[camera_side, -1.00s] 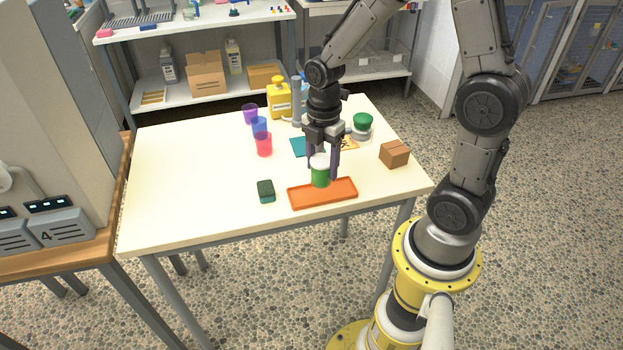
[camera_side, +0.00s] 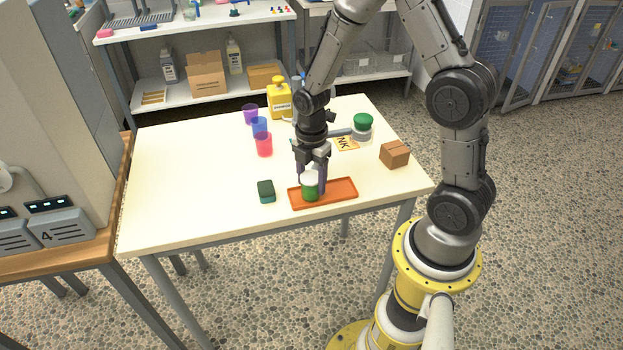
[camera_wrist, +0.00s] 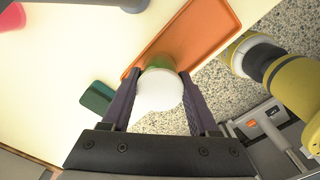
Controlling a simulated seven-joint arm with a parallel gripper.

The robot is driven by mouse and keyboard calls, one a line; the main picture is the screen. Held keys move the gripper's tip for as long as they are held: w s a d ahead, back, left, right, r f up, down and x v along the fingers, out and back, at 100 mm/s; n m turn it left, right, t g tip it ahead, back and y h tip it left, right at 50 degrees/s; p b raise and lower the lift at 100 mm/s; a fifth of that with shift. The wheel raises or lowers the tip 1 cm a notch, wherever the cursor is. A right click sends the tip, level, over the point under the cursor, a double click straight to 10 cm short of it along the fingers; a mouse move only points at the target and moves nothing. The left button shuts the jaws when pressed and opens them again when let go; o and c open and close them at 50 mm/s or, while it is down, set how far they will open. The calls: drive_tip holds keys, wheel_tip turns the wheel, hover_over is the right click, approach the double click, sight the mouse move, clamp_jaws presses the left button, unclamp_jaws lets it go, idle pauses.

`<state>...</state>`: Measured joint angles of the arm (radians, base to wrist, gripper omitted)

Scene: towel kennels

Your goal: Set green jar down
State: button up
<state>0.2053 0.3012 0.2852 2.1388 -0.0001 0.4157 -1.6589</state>
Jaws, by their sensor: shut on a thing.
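The green jar (camera_side: 310,191) has a white lid and stands upright over the left part of the orange tray (camera_side: 340,192). My gripper (camera_side: 312,184) is shut on the jar from above. In the wrist view the white lid (camera_wrist: 160,90) sits between the two fingers, with a little green showing behind it. The orange tray (camera_wrist: 200,30) runs up and to the right of the jar there. The jar's base looks at or very near the tray floor; I cannot tell whether it touches.
A dark green sponge-like block (camera_side: 266,191) lies just left of the tray. A brown box (camera_side: 395,154), a green-topped container (camera_side: 362,124), an "NK" card (camera_side: 347,143), a yellow bottle (camera_side: 279,99) and coloured cups (camera_side: 264,144) stand farther back. The table's left side is clear.

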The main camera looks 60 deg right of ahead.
drive_tip(key=shift+f, duration=0.15)
drive_tip(key=o, duration=1.2)
wheel_tip(320, 180, up, 12)
drive_tip(key=s+a+r+m+t, duration=0.2)
drive_tip(key=s+r+m, duration=0.1)
drive_tip(key=s+m, duration=0.2)
drive_tip(key=s+a+r+m+t, duration=0.1)
drive_tip(key=s+a+r+m, duration=0.1)
drive_tip(key=s+r+m, duration=0.2)
drive_tip(key=s+a+r+m+t, duration=0.2)
drive_tip(key=s+r+m, duration=0.2)
drive_tip(key=s+m, duration=0.2)
drive_tip(key=shift+s+a+r+m+t, duration=0.2)
drive_tip(key=shift+a+m+t, duration=0.1)
drive_tip(key=shift+m, duration=0.5)
